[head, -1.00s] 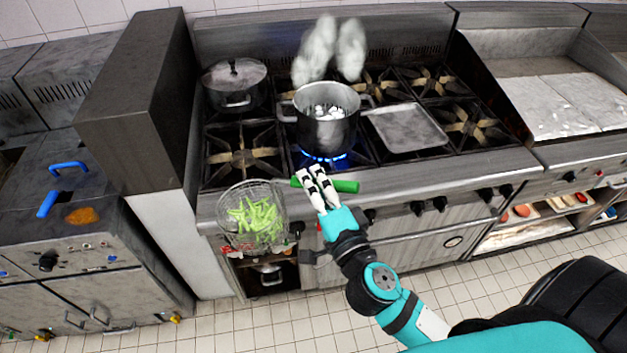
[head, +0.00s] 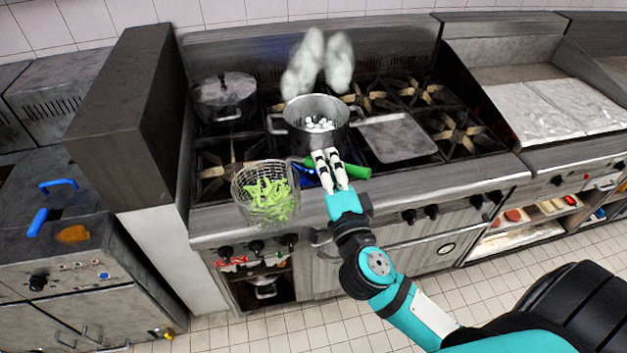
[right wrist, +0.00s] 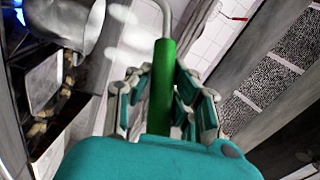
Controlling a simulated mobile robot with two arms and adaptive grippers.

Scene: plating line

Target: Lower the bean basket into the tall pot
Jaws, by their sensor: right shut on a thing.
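The bean basket (head: 266,193) is a wire mesh basket of green beans with a green handle (head: 352,171). My right gripper (head: 328,160) is shut on the handle, which also shows between the fingers in the right wrist view (right wrist: 162,90). The basket hangs to the left of the gripper, over the stove's front edge. The tall pot (head: 318,131) is a steel pot with two side handles, just behind the gripper. White bubbles show inside it and steam rises above. The basket is outside the pot, in front and to its left. My left gripper is not in view.
A lidded pot (head: 224,98) stands on the back left burner. A flat tray (head: 397,138) lies right of the tall pot. A tall steel block (head: 125,125) borders the stove on the left. A blue flame burns under the tall pot.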

